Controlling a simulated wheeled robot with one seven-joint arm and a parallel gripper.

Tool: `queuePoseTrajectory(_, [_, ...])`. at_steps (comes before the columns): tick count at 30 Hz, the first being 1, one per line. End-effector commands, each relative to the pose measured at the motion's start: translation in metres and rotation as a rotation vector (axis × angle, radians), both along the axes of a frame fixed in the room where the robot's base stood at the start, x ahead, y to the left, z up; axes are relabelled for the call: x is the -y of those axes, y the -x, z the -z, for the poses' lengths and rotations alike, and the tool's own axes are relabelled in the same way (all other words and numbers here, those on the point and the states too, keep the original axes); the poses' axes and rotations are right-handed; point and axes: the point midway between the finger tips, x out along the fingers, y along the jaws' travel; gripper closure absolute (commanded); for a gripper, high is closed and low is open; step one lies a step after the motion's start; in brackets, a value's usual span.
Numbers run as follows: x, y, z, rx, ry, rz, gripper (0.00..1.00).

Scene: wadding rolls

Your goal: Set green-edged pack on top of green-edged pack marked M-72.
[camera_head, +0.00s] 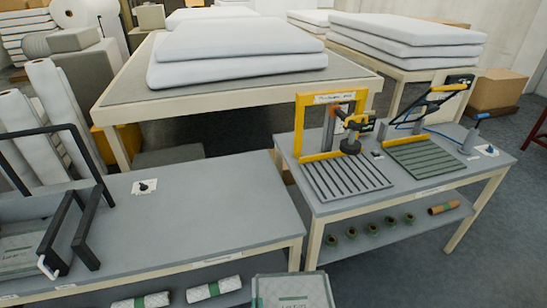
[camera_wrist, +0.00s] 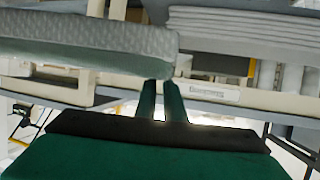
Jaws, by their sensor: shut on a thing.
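A pale pack with a green edge and a small label (camera_head: 292,291) shows at the bottom middle of the head view, cut off by the frame. Another pale pack with a label (camera_head: 20,250) lies in the black-framed station at the far left; its mark is too small to read. In the wrist view my gripper (camera_wrist: 160,88) points away from the camera, its two green fingers close together at the edge of a grey quilted pack (camera_wrist: 90,38). The fingers are shut on this pack; their tips are partly hidden. The gripper does not show in the head view.
A grey bench (camera_head: 210,205) has clear room right of the black frame (camera_head: 78,220). A small black knob on a white plate (camera_head: 144,187) stands on it. Wrapped rolls (camera_head: 215,289) lie on its lower shelf. A second bench carries a yellow press (camera_head: 299,128) and slatted plates.

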Motion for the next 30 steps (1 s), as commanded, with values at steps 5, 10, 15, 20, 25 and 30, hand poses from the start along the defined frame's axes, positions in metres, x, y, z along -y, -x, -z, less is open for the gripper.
queuePoseTrajectory(5, [0.039, 0.004, 0.043, -0.002, 0.000, 0.042, 1.00])
queuePoseTrajectory(10, [0.053, 0.005, 0.057, 0.002, 0.000, 0.055, 1.00])
queuePoseTrajectory(15, [0.053, 0.005, 0.057, 0.001, 0.001, 0.057, 1.00])
queuePoseTrajectory(20, [0.053, 0.005, 0.057, 0.001, 0.000, 0.058, 1.00])
queuePoseTrajectory(25, [0.053, 0.005, 0.057, 0.001, 0.001, 0.058, 1.00])
queuePoseTrajectory(30, [0.055, 0.005, 0.057, 0.001, -0.002, 0.063, 1.00])
